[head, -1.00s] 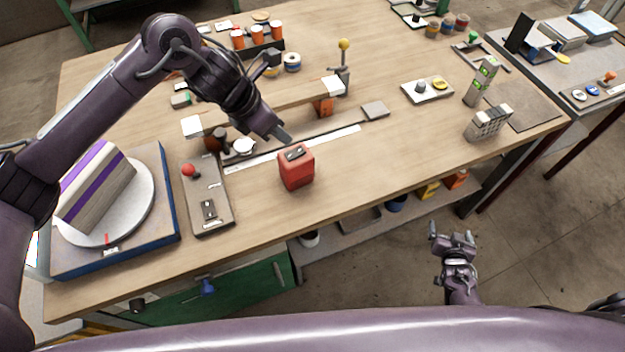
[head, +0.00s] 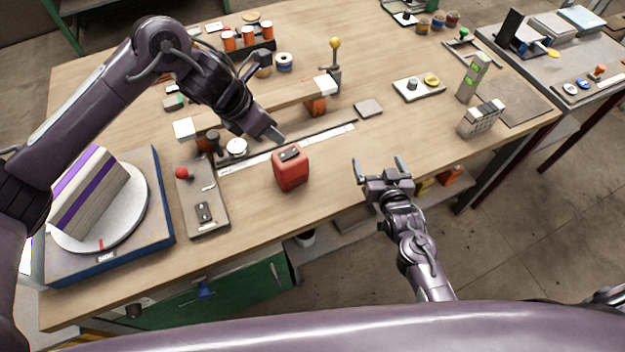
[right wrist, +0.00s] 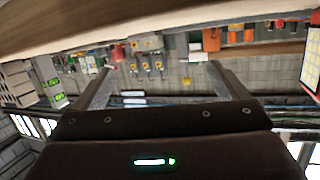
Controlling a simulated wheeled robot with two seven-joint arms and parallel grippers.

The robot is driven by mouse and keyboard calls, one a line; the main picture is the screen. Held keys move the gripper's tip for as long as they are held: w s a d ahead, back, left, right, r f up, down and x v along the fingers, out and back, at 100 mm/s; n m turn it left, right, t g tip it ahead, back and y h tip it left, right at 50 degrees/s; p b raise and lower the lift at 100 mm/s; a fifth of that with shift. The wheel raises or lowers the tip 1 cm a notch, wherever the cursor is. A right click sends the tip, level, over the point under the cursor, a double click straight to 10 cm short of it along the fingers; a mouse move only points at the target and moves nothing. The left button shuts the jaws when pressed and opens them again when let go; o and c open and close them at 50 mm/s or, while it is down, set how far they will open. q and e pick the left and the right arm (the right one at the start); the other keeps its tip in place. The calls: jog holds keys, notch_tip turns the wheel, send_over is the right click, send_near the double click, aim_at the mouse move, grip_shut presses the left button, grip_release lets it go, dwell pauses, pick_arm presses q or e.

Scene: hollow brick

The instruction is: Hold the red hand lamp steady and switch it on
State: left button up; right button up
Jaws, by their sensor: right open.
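The red hand lamp (head: 290,171) stands upright on the wooden table near its front edge, with a dark piece on its top. My left gripper (head: 275,136) is just behind and above the lamp, apart from it as far as I can tell; its fingers look close together but the view does not settle it. My right gripper (head: 379,163) is open and empty at the table's front edge, to the right of the lamp. Its two fingers also show in the right wrist view (right wrist: 160,88), with nothing between them. The lamp is not visible in that view.
A grey panel with a red knob (head: 203,200) lies left of the lamp. A turntable with a striped block (head: 148,210) is further left. A long wooden beam (head: 270,98) lies behind. A grey device (head: 481,118) stands right. Table around the lamp's right side is clear.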

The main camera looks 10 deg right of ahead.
aim_at(295, 170)
jog(key=s+a+r+n+g+y, duration=0.1)
jog(key=s+a, duration=0.1)
jog(key=a, duration=0.4)
jog(key=s+a+r+n+y, duration=0.2)
jog(key=a, duration=0.4)
jog(key=s+a+r+n+g+y, duration=0.1)
jog(key=s+a+r+n+y, duration=0.1)
jog(key=a, duration=0.4)
jog(key=shift+a+r+g, duration=0.2)
jog(key=shift+g, duration=0.1)
jog(key=shift+a, duration=0.25)
jog(key=shift+w+a+f, duration=0.1)
jog(key=shift+w+a, duration=0.05)
jog(key=shift+w, duration=0.2)
jog(key=x, duration=0.6)
jog(key=shift+w+a+f, duration=0.15)
jog(key=shift+w+f, duration=0.05)
jog(key=shift+w, duration=0.05)
jog(key=shift+c, duration=0.3)
